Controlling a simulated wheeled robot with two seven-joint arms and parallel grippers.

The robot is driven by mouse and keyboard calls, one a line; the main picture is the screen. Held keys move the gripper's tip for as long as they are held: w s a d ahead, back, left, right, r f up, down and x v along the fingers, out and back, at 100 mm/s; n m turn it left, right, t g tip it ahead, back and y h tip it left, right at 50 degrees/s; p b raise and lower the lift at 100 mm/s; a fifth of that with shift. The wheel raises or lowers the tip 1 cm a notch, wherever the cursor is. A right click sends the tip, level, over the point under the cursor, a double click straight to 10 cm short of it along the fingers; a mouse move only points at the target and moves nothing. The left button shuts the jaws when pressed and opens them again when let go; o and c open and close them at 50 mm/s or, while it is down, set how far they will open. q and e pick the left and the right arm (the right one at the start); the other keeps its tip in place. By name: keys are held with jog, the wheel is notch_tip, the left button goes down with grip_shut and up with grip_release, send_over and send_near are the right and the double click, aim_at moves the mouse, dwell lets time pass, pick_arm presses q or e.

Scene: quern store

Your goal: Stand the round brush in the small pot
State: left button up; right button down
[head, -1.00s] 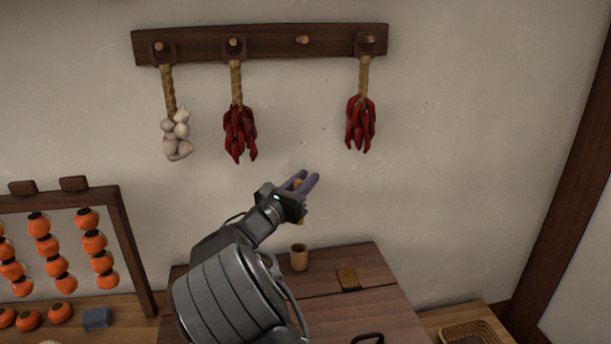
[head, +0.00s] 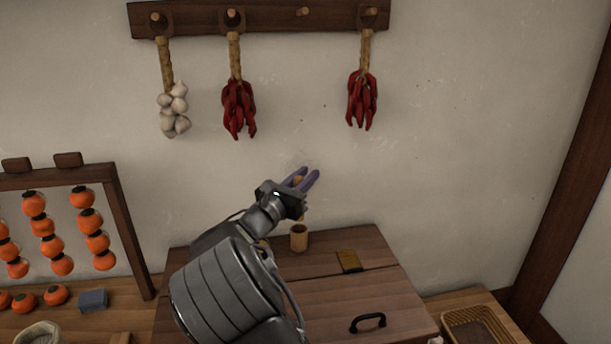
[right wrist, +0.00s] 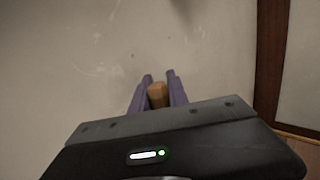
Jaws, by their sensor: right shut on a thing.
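My right gripper (head: 306,178) is in front of the wall, a little above the small pot (head: 299,238) in the head view. It is shut on a wooden-coloured thing, which I take to be the round brush (right wrist: 157,95). In the right wrist view a blunt tan end of it shows between the purple fingers. In the head view a bit of it shows below the gripper, over the pot; the bristles cannot be made out. The pot is a small tan cup standing upright at the back of a wooden chest (head: 345,297). My left gripper is out of view.
A basket (head: 478,326) stands to the right. A blue-grey block (head: 93,300) and a persimmon rack (head: 127,225) are at left. Chillies (head: 362,100) and garlic (head: 173,110) hang above.

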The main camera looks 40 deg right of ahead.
notch_tip(320, 180, down, 7)
jog(key=b, duration=0.3)
jog(key=shift+r+b, duration=0.2)
jog(key=shift+b, duration=0.1)
jog(key=c, duration=1.2)
grip_release()
jog(key=shift+a, duration=0.1)
jog(key=r+b+v, duration=0.1)
jog(key=v, duration=0.6)
jog(key=shift+a+f, duration=0.25)
jog(key=shift+f, duration=0.25)
jog(key=shift+s, duration=0.2)
